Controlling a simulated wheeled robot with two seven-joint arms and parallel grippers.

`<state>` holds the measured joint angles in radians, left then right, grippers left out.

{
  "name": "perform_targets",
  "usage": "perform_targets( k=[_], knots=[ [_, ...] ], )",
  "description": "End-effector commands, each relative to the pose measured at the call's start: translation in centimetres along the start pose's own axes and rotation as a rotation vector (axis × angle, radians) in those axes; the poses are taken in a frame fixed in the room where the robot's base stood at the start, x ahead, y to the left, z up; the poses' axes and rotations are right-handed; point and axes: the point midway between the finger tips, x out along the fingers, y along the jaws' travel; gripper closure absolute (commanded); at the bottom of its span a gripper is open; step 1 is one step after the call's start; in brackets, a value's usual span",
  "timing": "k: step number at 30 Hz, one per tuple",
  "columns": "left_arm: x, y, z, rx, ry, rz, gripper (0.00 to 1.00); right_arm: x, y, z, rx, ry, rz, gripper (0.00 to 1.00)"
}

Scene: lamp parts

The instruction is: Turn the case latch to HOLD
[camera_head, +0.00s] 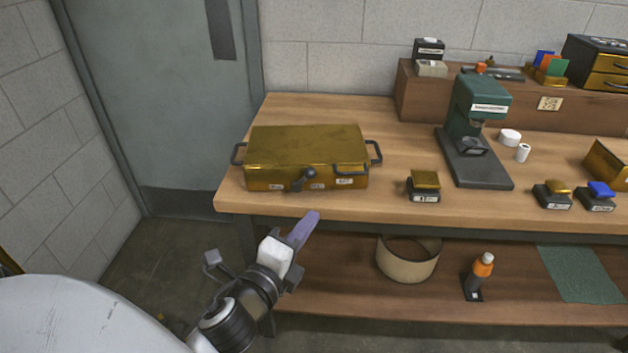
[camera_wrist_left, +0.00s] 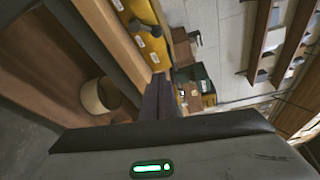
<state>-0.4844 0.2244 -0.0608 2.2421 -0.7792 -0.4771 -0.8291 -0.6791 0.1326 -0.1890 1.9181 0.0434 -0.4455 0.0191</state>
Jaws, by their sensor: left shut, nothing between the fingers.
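A brass-coloured case (camera_head: 306,152) with dark side handles sits on the left end of the workbench. A dark latch lever (camera_head: 306,178) is on its front face, with small white labels (camera_head: 344,182) beside it, too small to read. The case also shows at the top of the left wrist view (camera_wrist_left: 145,40), with the latch (camera_wrist_left: 138,28) on its front. My left gripper (camera_head: 308,222) is shut and empty, in front of the bench edge, below and apart from the latch. Its fingers show in the left wrist view (camera_wrist_left: 160,97). My right gripper is not in view.
The wooden workbench (camera_head: 390,205) has a green press (camera_head: 475,115) right of the case and small black-based blocks (camera_head: 424,186) near its front edge.

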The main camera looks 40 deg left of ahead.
Motion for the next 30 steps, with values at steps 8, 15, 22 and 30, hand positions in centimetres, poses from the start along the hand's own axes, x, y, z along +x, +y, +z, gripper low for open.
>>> perform_targets(
  k=[8, 15, 22, 30],
  knots=[
    [0.0, -0.3, 0.1, 0.018, -0.004, -0.008, 1.00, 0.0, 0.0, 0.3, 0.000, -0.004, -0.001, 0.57],
    [1.6, -0.4, 0.1, 0.015, -0.003, -0.009, 1.00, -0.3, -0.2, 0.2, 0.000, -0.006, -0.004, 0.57],
    [6.3, -0.5, 0.1, 0.016, -0.003, -0.010, 1.00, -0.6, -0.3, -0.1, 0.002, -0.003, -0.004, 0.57],
    [10.4, -0.5, 1.6, 0.019, -0.004, -0.006, 1.00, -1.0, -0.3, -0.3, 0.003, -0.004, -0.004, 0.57]
  ],
)
